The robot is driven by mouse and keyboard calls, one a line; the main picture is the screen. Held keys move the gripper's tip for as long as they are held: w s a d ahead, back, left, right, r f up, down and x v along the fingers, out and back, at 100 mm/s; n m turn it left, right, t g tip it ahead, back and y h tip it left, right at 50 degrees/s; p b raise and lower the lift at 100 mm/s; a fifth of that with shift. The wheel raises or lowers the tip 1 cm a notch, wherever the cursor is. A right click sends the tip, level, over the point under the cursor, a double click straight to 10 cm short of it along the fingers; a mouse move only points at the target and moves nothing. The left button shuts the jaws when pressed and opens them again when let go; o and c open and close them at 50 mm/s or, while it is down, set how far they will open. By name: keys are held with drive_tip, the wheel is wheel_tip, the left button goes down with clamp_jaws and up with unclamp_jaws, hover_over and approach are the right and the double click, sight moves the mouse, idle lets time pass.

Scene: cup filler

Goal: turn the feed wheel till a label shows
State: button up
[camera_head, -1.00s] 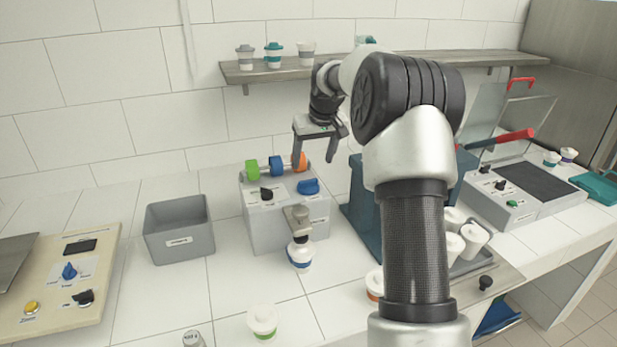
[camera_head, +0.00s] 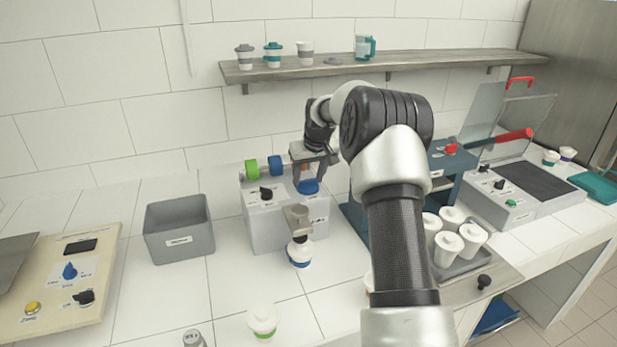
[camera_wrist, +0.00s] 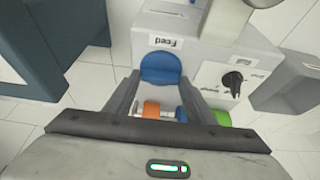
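The feed wheel (camera_head: 309,187) is a blue wheel on the sloping front of the grey filler box (camera_head: 262,228). In the wrist view the blue wheel (camera_wrist: 162,69) lies just beyond my fingertips, beside an upside-down "Feed" sign (camera_wrist: 167,41). My gripper (camera_head: 310,177) is above and behind the wheel, pointing down. It is open; in the wrist view its fingers (camera_wrist: 160,84) lie to either side of the wheel's near edge. I cannot tell whether they touch it. I see no label coming out.
Green (camera_head: 251,168) and blue (camera_head: 275,166) rolls sit on the box's back edge; an orange roll (camera_wrist: 151,110) is near my fingers. A black knob (camera_head: 266,193) is left of the wheel. A cup (camera_head: 300,254) stands under the spout. A grey bin (camera_head: 179,230) is at left.

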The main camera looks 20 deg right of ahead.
drive_tip(key=c, duration=0.5)
drive_tip(key=m, duration=0.1)
drive_tip(key=m+h, duration=0.1)
drive_tip(key=m, duration=0.2)
drive_tip(key=shift+a+g+h, duration=0.3)
drive_tip(key=shift+h, duration=0.1)
drive_tip(key=m+h, duration=0.1)
drive_tip(key=m, duration=0.3)
drive_tip(key=shift+w+r+g, duration=0.1)
drive_tip(key=shift+w+g, duration=0.05)
drive_tip(key=shift+g, duration=0.15)
drive_tip(key=m+g+p, duration=0.1)
drive_tip(key=m+p, duration=0.1)
drive_tip(key=m+h+p, duration=0.1)
drive_tip(key=m+p, duration=0.1)
drive_tip(key=m, duration=0.1)
drive_tip(key=shift+w+a+r+m+g, duration=0.1)
drive_tip(key=shift+w+m+g, duration=0.05)
drive_tip(key=shift+m+g, duration=0.2)
drive_tip(key=shift+w+f+m+g+h+p, duration=0.15)
drive_tip(key=shift+m+g+p, duration=0.25)
drive_tip(key=shift+m, duration=0.45)
drive_tip(key=shift+s+f+m+g+h+p, duration=0.1)
drive_tip(key=shift+m+g+h+p, duration=0.15)
drive_tip(key=shift+m+p, duration=0.4)
drive_tip(key=shift+m, duration=0.45)
